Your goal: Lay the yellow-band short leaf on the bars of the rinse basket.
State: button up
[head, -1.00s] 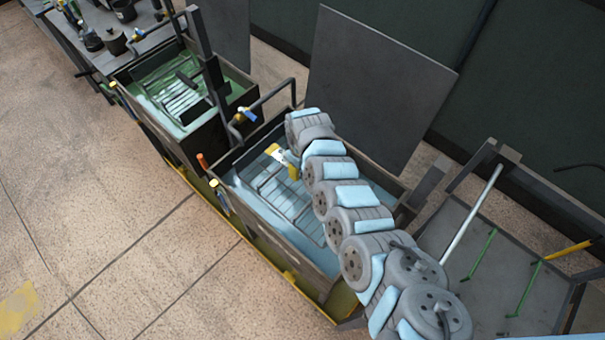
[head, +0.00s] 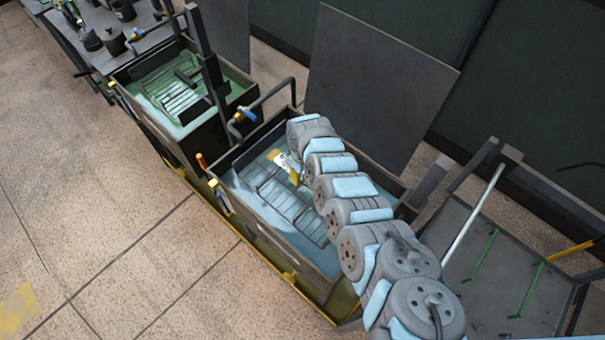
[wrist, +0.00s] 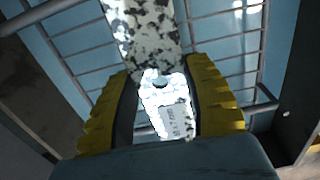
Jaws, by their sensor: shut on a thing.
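My gripper (head: 283,166), with yellow ridged fingers, is over the front tank in the head view. In the wrist view my gripper (wrist: 162,108) is shut on a flat strip, the short leaf (wrist: 147,35), which is mottled black and white. A bright white piece with a dark round spot and a grey label lies between the fingers. No yellow band can be made out on the leaf. The rinse basket's bars (head: 286,205) show below the gripper, and also behind the leaf in the wrist view (wrist: 222,40). I cannot tell whether the leaf touches them.
The basket sits in blue liquid inside the dark-walled tank (head: 262,232). A second tank (head: 140,92) with greenish liquid stands behind it to the left. A bent pipe with a blue-handled tap (head: 245,114) rises between them. A dark panel (head: 375,85) stands behind.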

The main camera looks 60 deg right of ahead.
aim_at(302, 175)
jog(key=shift+w+f, duration=0.1)
jog(key=shift+f, duration=0.05)
jog(key=o, duration=1.2)
notch_tip(302, 175, up, 8)
jog(key=shift+d+r+p, duration=0.1)
jog(key=shift+r+p, duration=0.05)
jog(key=shift+p, duration=0.7)
jog(key=shift+r, duration=2.25)
